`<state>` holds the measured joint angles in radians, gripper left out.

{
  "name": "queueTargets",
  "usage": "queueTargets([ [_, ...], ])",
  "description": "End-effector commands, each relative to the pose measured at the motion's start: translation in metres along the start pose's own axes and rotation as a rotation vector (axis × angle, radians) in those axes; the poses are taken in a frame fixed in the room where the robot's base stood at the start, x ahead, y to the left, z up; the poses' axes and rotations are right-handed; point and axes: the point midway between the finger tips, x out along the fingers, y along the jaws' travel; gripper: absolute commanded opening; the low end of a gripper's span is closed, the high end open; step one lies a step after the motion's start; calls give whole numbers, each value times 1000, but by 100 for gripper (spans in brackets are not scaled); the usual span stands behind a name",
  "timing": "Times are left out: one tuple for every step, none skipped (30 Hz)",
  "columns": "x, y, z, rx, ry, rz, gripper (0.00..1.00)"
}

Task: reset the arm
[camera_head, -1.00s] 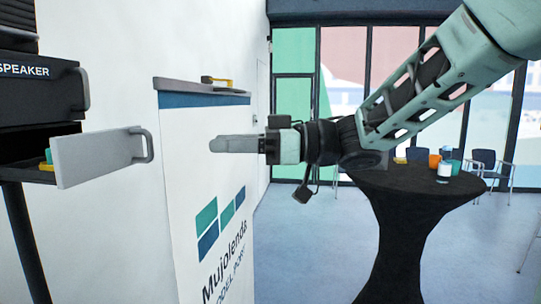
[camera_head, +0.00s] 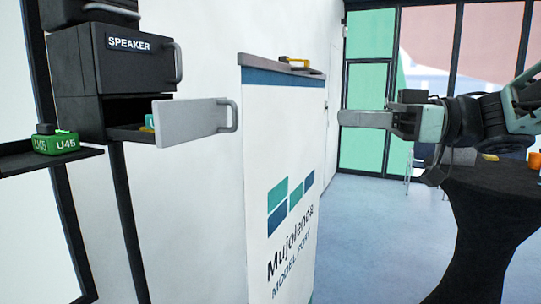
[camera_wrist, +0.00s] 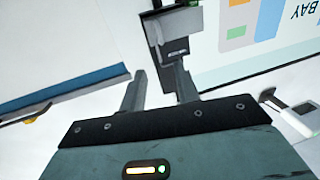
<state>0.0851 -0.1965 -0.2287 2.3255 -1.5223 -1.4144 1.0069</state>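My gripper (camera_head: 345,118) is at the right of the head view, level and pointing left. It is in front of the room's background, to the right of the white counter's top. In the wrist view its two fingers (camera_wrist: 158,88) stand apart with nothing held between them. From the side, in the head view, the fingers overlap. My arm reaches in from the right edge.
An open drawer (camera_head: 190,122) with a grey front juts out below the SPEAKER drawer (camera_head: 130,45). A green U45 block (camera_head: 56,143) sits on a dark shelf at left. The white counter (camera_head: 285,150) bears a yellow-handled item (camera_head: 297,62). A black-draped table (camera_head: 480,215) stands at right.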

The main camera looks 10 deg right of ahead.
Motion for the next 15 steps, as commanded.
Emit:
queueTargets([
  [2,1,1,-2,0,7,32],
  [4,3,3,-5,-1,17,32],
  [9,6,5,-10,0,38,32],
  [14,10,8,-15,0,61,32],
  [20,13,12,-21,-3,88,32],
  [29,20,18,-29,-7,133,32],
  [36,25,24,-34,-16,172,32],
  [43,30,30,-37,-27,216,32],
  [53,37,41,-37,-49,276,32],
  [59,41,51,-35,-71,319,32],
  [65,44,61,-31,-98,362,32],
  [72,47,76,-22,-140,415,32],
  [76,48,88,-14,-177,451,32],
  [79,48,101,-3,-218,485,32],
  [83,45,120,15,-278,525,32],
])
